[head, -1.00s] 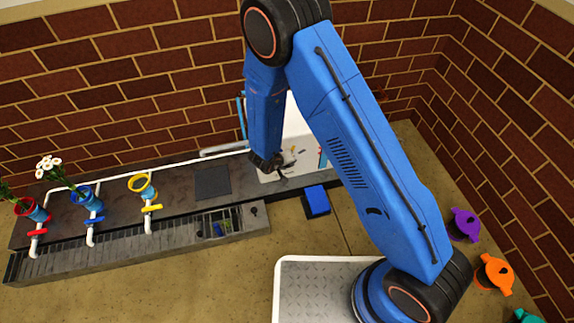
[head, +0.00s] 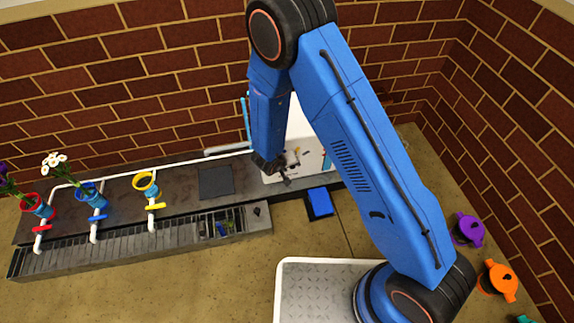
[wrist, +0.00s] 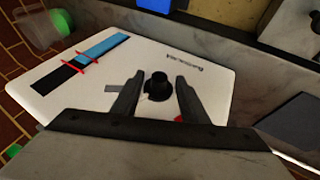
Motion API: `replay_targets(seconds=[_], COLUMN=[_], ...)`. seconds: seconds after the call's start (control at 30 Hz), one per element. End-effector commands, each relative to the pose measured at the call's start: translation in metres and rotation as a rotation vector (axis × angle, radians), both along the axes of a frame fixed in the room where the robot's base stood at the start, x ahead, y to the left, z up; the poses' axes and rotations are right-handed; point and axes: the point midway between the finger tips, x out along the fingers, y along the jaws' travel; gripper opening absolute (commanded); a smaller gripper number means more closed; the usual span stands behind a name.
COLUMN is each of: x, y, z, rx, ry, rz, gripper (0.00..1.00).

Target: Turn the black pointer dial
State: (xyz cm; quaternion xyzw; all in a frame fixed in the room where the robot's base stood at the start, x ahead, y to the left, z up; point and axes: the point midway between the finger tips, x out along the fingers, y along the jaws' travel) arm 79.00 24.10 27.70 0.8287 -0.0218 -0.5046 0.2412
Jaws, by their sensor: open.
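The black pointer dial (wrist: 157,86) stands up from a white panel (wrist: 75,95) in the wrist view. My gripper (wrist: 158,80) is open, with one dark finger on each side of the dial and a visible gap to it on both sides. The fingers look apart from the dial; their height above the panel is hard to tell. In the head view my gripper (head: 284,177) is small and dark over the white panel (head: 308,166), and I cannot make out the dial there.
A blue strip with red markers (wrist: 82,62) lies on the panel's left in the wrist view. A blue block (head: 320,203) sits in front of the panel. Yellow (head: 146,184), blue (head: 92,195) and red (head: 36,206) holders line the left counter.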

Motion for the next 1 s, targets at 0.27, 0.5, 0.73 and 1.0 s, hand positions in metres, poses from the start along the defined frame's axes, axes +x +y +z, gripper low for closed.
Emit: replay_targets(seconds=[0.27,0.5,0.73,1.0], x=[-0.016,-0.038,-0.058,-0.078], y=[0.011,0.023,0.035,0.046], z=[0.028,0.064,0.099,0.132], rx=[0.002,0.002,0.003,0.001], ry=[-0.002,-0.002,-0.002,-0.002], rz=[0.002,0.002,0.001,0.002], gripper=[0.4,0.4,0.4,0.4])
